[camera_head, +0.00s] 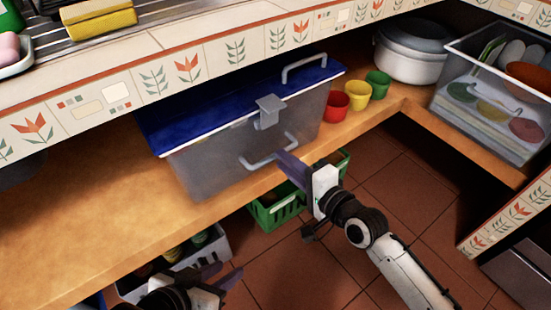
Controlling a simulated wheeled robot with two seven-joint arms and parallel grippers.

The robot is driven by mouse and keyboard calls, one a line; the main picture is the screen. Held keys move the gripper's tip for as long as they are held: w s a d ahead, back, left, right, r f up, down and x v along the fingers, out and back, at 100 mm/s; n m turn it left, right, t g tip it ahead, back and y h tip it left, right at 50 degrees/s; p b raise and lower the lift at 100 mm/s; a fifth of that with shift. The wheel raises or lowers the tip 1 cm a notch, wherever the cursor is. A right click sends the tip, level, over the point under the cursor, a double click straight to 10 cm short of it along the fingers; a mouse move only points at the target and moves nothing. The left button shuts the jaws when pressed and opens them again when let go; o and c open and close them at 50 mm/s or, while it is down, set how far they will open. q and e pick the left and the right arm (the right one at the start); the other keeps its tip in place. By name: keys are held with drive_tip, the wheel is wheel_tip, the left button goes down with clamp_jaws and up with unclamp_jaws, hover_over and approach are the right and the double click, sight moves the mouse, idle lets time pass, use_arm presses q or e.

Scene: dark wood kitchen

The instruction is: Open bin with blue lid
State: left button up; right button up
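The bin (215,165) is a translucent grey box on the wooden shelf under the tiled counter. Its blue lid (205,108) lies on top and looks closed. A grey latch (268,110) sits at the middle of the lid's front edge, and a grey handle (262,163) is on the front wall. My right gripper (288,163) is just right of the front handle, below the latch. I cannot tell whether it touches the bin or how far its fingers are apart. My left gripper (222,272) is low at the bottom left, away from the bin, with its fingers apart and empty.
Red (336,106), yellow (359,95) and green (378,84) cups stand right of the bin. A white pot (413,50) and a clear dish tub (490,130) are further right. The counter edge (200,65) overhangs the shelf. Green (277,213) and grey (185,272) baskets stand below.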

drive_tip(key=shift+b+x, duration=0.65)
drive_tip(key=shift+x, duration=1.65)
drive_tip(key=shift+c, duration=0.4)
clamp_jaws()
